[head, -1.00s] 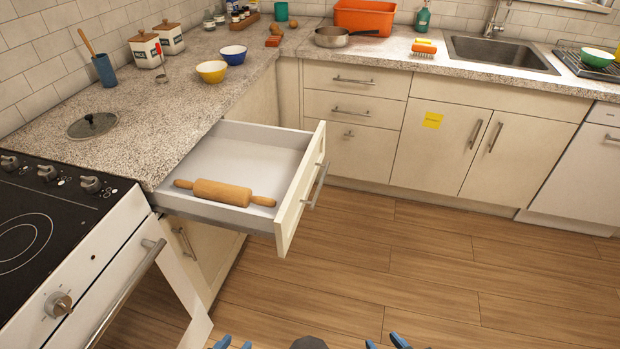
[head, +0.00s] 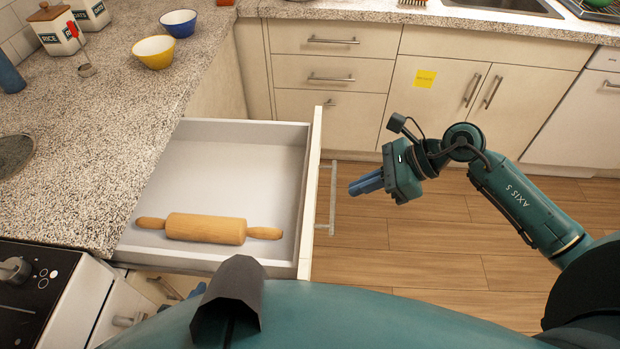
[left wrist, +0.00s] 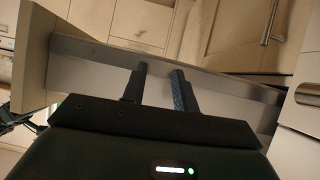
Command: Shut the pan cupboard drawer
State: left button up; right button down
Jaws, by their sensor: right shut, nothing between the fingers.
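The drawer (head: 225,160) stands pulled out from the left counter, with a wooden rolling pin (head: 205,228) lying inside. Its cream front (head: 311,200) faces right and carries a bar handle (head: 333,195). My right gripper (head: 355,187) is shut and empty, just right of the handle and apart from it, fingers pointing left towards it. My left gripper (left wrist: 158,75) shows in the left wrist view with its two fingers apart and nothing seen between them. The drawer's grey side (left wrist: 210,85) and its front panel (left wrist: 30,55) lie beyond those fingers; contact cannot be told.
The granite counter (head: 120,140) runs along the left, with a yellow bowl (head: 154,52) and a blue bowl (head: 179,23) on it. The stove (head: 40,290) is at lower left. Closed cabinets (head: 420,130) line the back. Wooden floor (head: 440,240) lies open right of the drawer.

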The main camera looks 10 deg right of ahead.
pick_arm(q)
jog(key=shift+a+p, duration=0.3)
jog(key=shift+p, duration=0.3)
pick_arm(e)
jog(key=w+a+f+h, duration=0.1)
jog(key=w+a+f, duration=0.1)
jog(key=a+f, duration=0.3)
notch_tip(320, 180, down, 2)
jog(key=shift+w+a+f+n, duration=0.2)
jog(key=shift+w+n, duration=0.1)
jog(key=shift+w, duration=0.1)
pick_arm(q)
jog(key=shift+f, duration=0.15)
